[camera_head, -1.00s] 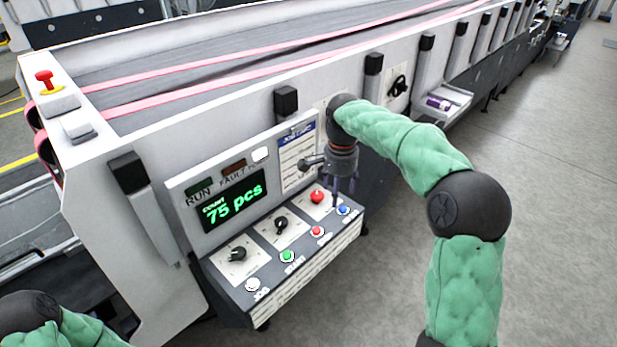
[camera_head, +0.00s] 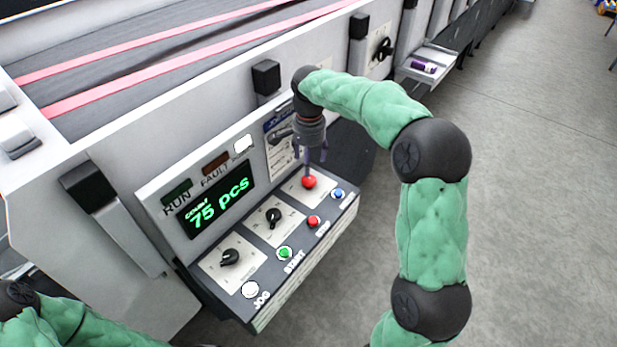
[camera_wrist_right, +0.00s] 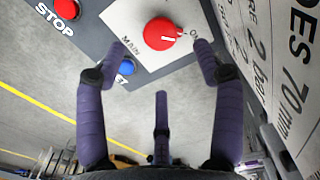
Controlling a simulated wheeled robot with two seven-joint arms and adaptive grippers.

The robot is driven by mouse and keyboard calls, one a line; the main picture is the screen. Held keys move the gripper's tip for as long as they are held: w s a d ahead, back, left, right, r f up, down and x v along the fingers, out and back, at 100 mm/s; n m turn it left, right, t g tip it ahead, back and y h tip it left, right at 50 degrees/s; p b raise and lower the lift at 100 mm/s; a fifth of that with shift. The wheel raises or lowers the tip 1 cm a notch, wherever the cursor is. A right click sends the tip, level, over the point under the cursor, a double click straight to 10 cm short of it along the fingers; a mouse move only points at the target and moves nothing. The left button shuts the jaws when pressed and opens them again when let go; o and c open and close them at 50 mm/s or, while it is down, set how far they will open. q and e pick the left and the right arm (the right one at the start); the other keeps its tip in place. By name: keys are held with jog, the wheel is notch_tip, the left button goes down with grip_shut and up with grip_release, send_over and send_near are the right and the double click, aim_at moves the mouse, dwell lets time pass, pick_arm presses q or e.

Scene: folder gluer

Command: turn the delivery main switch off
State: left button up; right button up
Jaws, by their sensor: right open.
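The main switch is a red round knob (camera_head: 309,182) on a white plate at the far right end of the sloped control panel. In the right wrist view the red knob (camera_wrist_right: 163,33) carries a short white mark. "MAIN" and "ON" are printed beside it, and the mark lies on the side toward "ON". My right gripper (camera_head: 309,160) points down just above the knob. In the right wrist view its fingers (camera_wrist_right: 162,60) are spread, with the knob ahead between the fingertips; I see no contact. My left arm shows at the lower left, but its gripper is out of view.
Beside the knob are a blue button (camera_head: 338,194) and a red STOP button (camera_head: 313,221). Further left are black selectors (camera_head: 273,217), a green START button (camera_head: 284,253) and a white JOG button (camera_head: 250,290). A display (camera_head: 217,208) reads 75 pcs. Open floor lies right.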

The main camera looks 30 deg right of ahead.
aim_at(309, 179)
notch_tip(309, 179, down, 7)
jog(key=shift+f+b, duration=0.15)
jog(key=shift+b, duration=0.5)
jog(key=c, duration=1.2)
